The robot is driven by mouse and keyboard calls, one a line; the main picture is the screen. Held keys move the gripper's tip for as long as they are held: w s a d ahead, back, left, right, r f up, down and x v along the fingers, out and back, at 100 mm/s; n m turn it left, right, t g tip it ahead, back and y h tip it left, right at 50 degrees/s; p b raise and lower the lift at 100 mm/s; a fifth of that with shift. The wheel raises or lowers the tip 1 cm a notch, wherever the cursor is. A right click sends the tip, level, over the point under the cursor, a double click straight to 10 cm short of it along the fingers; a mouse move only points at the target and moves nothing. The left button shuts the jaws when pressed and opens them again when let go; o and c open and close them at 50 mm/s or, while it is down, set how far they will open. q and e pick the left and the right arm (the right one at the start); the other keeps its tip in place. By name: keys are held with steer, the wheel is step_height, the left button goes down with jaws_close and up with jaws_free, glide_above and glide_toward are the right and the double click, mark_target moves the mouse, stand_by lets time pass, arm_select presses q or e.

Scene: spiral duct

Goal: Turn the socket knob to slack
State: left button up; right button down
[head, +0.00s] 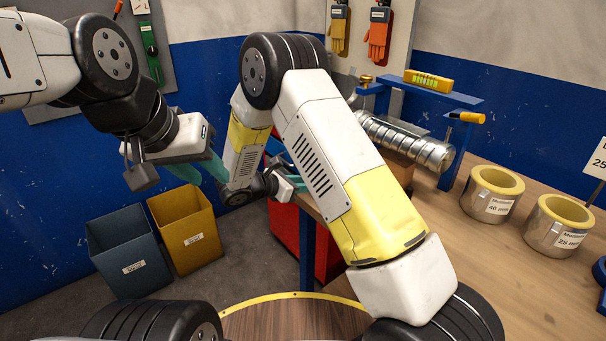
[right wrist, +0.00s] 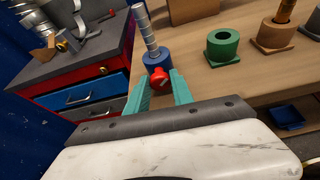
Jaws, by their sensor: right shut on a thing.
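The red socket knob (right wrist: 158,78) sits on the front of a blue round socket (right wrist: 155,57) near the table edge in the right wrist view. A ribbed metal rod (right wrist: 145,28) stands up out of the socket. My right gripper (right wrist: 157,88) has its teal fingers on either side of the knob and is shut on it. In the head view my right gripper (head: 291,179) is at the table's left edge, and my arm hides the knob. My left gripper (head: 203,168) hangs empty, its teal fingers apart, above the bins.
A green ring socket (right wrist: 222,45) and a brown one (right wrist: 276,35) stand beside the blue socket. A spiral metal duct (head: 405,140) lies by a blue frame (head: 450,150). Two labelled rolls (head: 492,195) stand on the table (head: 480,260). Blue and yellow bins (head: 185,225) stand on the floor.

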steer(key=shift+w+a+n+g+h, duration=0.15)
steer(key=shift+n+g+h, duration=0.5)
steer(key=shift+n, duration=0.65)
steer(key=c, duration=1.1)
jaws_free()
steer(key=v, duration=0.7)
steer(key=shift+a+r, duration=0.25)
